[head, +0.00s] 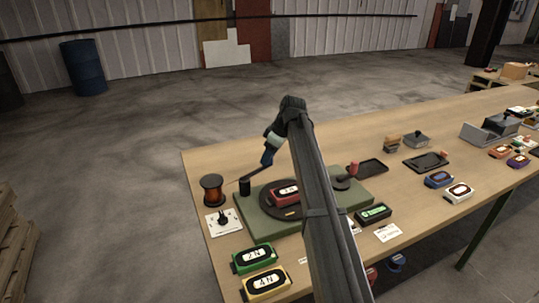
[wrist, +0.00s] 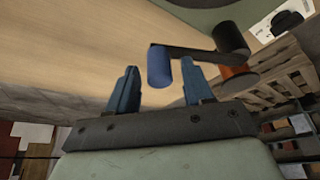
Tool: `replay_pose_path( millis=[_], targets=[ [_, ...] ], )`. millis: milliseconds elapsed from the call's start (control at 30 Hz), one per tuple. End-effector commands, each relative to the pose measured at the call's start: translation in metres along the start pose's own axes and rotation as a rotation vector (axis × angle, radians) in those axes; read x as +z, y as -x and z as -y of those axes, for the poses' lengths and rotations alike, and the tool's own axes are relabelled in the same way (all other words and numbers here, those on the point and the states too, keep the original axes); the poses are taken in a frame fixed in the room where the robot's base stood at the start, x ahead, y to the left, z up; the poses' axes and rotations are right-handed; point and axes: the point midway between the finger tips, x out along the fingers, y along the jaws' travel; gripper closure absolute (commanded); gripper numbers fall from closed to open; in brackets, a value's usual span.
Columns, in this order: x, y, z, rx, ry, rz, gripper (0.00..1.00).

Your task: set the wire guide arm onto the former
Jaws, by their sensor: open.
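The wire guide arm (wrist: 190,51) is a black bar on a black post (head: 244,187), with a blue cylindrical handle (wrist: 160,68) at its free end. The bar also shows in the head view (head: 256,172), reaching up and right from the post. The former appears to be the red block (head: 284,194) with a white label, lying on a dark round plate on the green base (head: 262,226). My gripper (wrist: 160,88) is open and empty, its blue fingers pointing toward the handle. The handle appears between or just beyond the fingertips; exact depth is unclear. My arm hides part of the base.
A copper wire spool (head: 212,188) stands left of the post, and a white switch plate (head: 223,221) lies in front of it. Green (head: 253,259) and yellow (head: 266,283) labelled blocks lie at the front left. Trays and more blocks fill the right. The table's far left corner is clear.

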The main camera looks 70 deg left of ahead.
Motion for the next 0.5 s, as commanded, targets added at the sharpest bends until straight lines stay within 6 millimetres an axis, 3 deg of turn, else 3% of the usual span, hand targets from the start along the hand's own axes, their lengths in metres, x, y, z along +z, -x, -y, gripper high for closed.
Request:
replay_pose_path(
  millis=[67, 500],
  targets=[
    [0.0, 0.0001, 0.0, 0.0, 0.0, 0.0, 0.55],
    [0.0, 0.0003, 0.0, 0.0, 0.0, 0.0, 0.97]
  ],
)
